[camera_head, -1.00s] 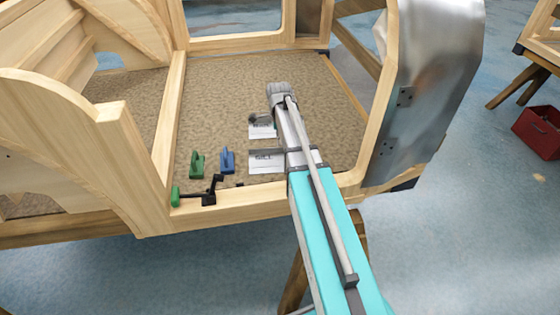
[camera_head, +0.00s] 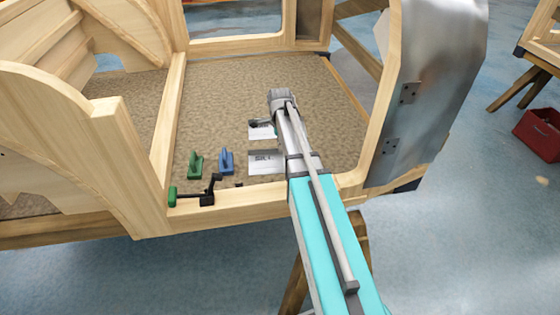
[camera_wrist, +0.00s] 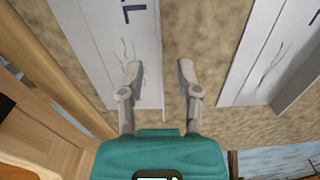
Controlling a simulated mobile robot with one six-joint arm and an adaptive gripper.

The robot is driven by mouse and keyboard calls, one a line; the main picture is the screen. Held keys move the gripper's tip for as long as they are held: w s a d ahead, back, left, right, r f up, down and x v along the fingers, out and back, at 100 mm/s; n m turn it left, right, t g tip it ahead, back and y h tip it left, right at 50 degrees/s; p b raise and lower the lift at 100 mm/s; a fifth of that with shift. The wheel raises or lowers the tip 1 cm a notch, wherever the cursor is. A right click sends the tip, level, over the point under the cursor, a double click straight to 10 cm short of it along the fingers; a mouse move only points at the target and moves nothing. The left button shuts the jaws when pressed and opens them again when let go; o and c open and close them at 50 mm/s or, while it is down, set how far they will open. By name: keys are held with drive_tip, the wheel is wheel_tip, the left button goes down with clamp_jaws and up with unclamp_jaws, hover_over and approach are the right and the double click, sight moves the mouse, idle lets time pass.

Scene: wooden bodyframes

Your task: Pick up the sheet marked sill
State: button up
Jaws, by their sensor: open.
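The sheet marked sill (camera_head: 265,166) lies flat on the carpeted floor of the wooden frame, near its front rail. It is white with dark lettering, and my arm covers its right end. In the wrist view a pale sheet with a dark L (camera_wrist: 105,45), probably this one, lies at the left. My gripper (camera_wrist: 160,70) is open and empty. Its left finger is over that sheet's right edge and its right finger is over bare carpet. Whether they touch anything is unclear. In the head view the gripper is mostly hidden by my arm.
A second white sheet (camera_head: 260,131) lies farther back, and a pale sheet (camera_wrist: 268,50) shows at right in the wrist view. A green block (camera_head: 195,165), a blue block (camera_head: 227,162) and a black clamp with a green handle (camera_head: 208,193) are left, near the front rail (camera_head: 240,207).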

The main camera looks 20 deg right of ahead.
sight(281, 157)
drive_tip(key=shift+f+b, duration=1.3)
drive_tip(key=shift+f, duration=0.3)
clamp_jaws()
